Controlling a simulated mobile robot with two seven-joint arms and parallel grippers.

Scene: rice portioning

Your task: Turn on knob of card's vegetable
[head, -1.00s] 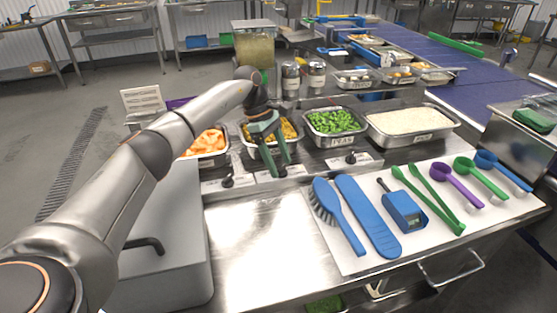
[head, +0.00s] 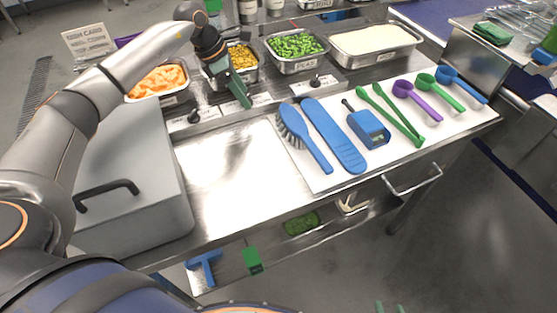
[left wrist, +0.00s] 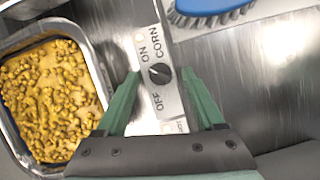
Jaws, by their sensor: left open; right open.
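The card (head: 88,40) stands upright at the back left in the head view; I cannot read which vegetable it names. The corn knob (left wrist: 160,73) is black, on a plate marked ON, OFF and CORN; its setting is unclear. My left gripper (head: 243,99) hides it in the head view. In the left wrist view, my open left gripper (left wrist: 163,86) has one finger on either side of the knob; contact is unclear. The carrot-side knob (head: 194,116) and the peas knob (head: 316,80) flank it. My right gripper's open fingertips (head: 389,307) show at the bottom edge.
Pans of carrots (head: 158,82), corn (head: 240,57), peas (head: 296,46) and rice (head: 375,41) line the back. A blue brush (head: 305,138) and other utensils lie on a white mat (head: 290,163). A grey lidded box (head: 130,215) stands left. Bare steel lies between.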

